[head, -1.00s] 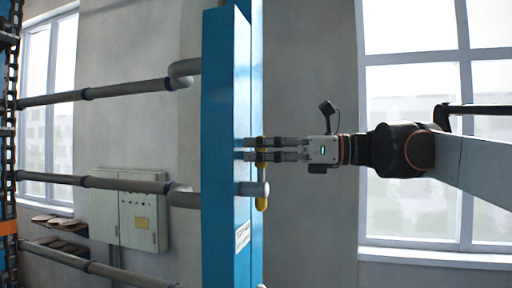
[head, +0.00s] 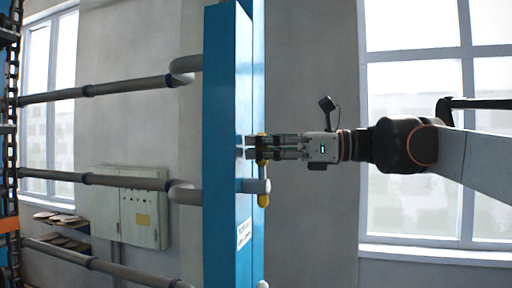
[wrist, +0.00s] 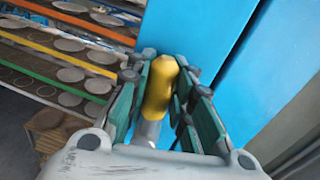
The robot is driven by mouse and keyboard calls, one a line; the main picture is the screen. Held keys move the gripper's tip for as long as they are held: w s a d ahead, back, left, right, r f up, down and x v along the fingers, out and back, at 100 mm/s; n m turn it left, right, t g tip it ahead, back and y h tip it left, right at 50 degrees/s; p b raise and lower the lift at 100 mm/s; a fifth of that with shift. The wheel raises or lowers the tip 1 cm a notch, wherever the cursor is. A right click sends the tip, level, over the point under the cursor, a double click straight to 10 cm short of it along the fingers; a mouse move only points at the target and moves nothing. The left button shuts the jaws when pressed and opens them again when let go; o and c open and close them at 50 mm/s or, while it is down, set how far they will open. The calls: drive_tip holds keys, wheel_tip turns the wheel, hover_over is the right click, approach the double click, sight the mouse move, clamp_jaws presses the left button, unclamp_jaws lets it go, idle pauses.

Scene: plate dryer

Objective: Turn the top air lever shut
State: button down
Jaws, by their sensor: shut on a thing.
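In the wrist view the yellow lever (wrist: 160,88) lies between the green-padded fingers. My gripper (head: 262,147) reaches in from the right and is shut on the upper part of the lever. Its fingers cover part of the lever in the head view. My gripper also fills the lower middle of the wrist view (wrist: 160,95).
Grey pipes (head: 125,88) run to the column from the left. A grey control box (head: 142,210) hangs on the wall behind. Racks with round plates (wrist: 70,75) stand left in the wrist view. The space right of the column, below my arm, is clear.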

sight(237, 153)
drive_tip(key=s+n, duration=0.2)
drive_tip(key=a+f+n, duration=0.1)
drive_tip(key=shift+s+n+h, duration=0.3)
drive_tip(key=shift+s+n, duration=0.1)
drive_tip(key=s+a+f+n+t+h+b, duration=0.1)
drive_tip(key=s+f+n+t+b, duration=0.1)
drive_tip(key=f+n, duration=0.5)
drive_tip(key=shift+s+a+f+n+h+b, duration=0.45)
drive_tip(key=shift+s+n, duration=0.7)
drive_tip(key=shift+n, duration=0.95)
drive_tip(key=shift+d+r, duration=0.1)
drive_tip(key=shift+d, duration=0.05)
drive_tip(key=c, duration=1.8)
unclamp_jaws()
drive_tip(key=shift+c, duration=0.2)
drive_tip(key=o, duration=0.4)
drive_tip(key=shift+d, duration=0.1)
drive_tip(key=shift+o, duration=0.2)
drive_tip(key=shift+r, duration=0.1)
